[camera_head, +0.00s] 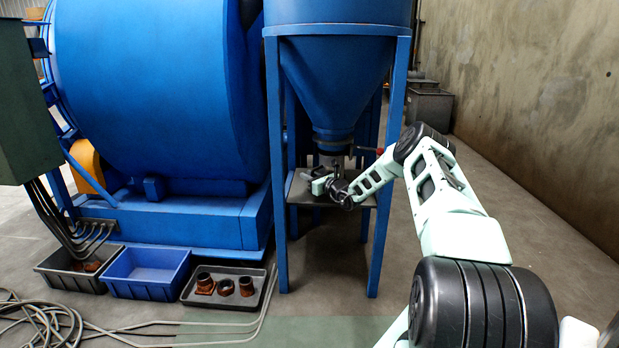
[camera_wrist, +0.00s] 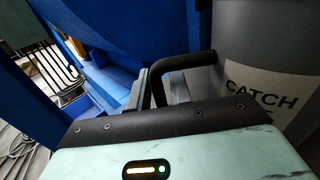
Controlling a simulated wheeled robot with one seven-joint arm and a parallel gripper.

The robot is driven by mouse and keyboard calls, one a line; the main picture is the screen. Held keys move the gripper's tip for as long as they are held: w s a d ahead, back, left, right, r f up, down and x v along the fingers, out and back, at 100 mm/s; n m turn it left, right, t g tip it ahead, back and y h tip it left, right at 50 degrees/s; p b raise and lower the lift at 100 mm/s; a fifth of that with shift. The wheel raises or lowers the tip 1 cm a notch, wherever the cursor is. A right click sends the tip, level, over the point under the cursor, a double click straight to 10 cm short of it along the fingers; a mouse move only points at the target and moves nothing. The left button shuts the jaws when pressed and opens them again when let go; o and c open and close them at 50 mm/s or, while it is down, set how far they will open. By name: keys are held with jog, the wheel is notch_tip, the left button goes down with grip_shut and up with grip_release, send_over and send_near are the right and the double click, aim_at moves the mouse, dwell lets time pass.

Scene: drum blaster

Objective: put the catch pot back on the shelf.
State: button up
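The catch pot (camera_wrist: 285,55) is a grey cylinder with a pale label reading "CATCH", at the right of the wrist view. Its black handle (camera_wrist: 190,60) juts left and bends down between my fingers. My gripper (camera_wrist: 160,90) has a finger close on either side of the handle and looks shut on it. In the head view my gripper (camera_head: 322,184) is under the blue hopper's outlet, above the grey shelf (camera_head: 300,193) in the hopper's frame. My wrist partly hides the pot there; I cannot tell whether its base touches the shelf.
The blue hopper (camera_head: 340,75) is overhead and its blue legs (camera_head: 279,230) stand close around my arm. A red-knobbed lever (camera_head: 368,150) is beside the outlet. A blue bin (camera_head: 146,272), a tray (camera_head: 255,300) of rusty parts and hoses (camera_head: 40,322) lie at lower left.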

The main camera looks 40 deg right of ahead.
jog(key=shift+o, duration=0.5)
jog(key=shift+r, duration=0.1)
jog(key=shift+s+r, duration=0.1)
jog(key=shift+s, duration=0.1)
jog(key=s+p, duration=0.1)
jog(key=s, duration=0.2)
jog(key=s+p, duration=0.2)
jog(key=s, duration=0.2)
jog(key=s+p, duration=0.1)
jog(key=s, duration=0.2)
jog(key=shift+s+a+p, duration=0.2)
jog(key=shift+a+p, duration=0.2)
jog(key=shift+s+a, duration=0.1)
jog(key=shift+s, duration=0.5)
